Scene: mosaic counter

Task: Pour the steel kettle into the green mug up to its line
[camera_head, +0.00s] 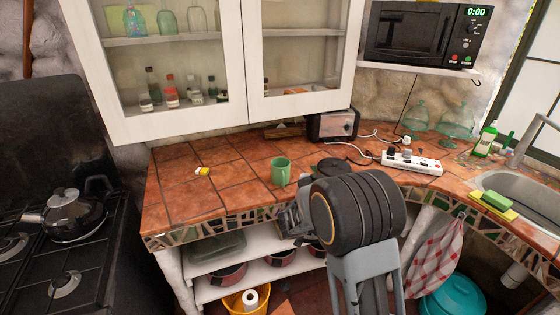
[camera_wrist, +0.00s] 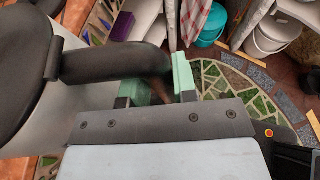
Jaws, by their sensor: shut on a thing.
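The green mug (camera_head: 281,171) stands upright on the tiled counter in the head view, handle to the left. Its inside and fill line cannot be made out. My gripper (camera_head: 292,219) is at the counter's front edge, nearer to me than the mug. In the wrist view my gripper (camera_wrist: 160,88) is shut on the black handle of the kettle (camera_wrist: 110,63). The kettle's dark round top and some grey body show at the left of that view. In the head view a black round top (camera_head: 334,166) shows behind my arm, right of the mug; the rest is hidden.
A yellow item (camera_head: 203,171) lies left. The cabinet (camera_head: 215,60) overhangs the back. The counter's left part is mostly clear.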

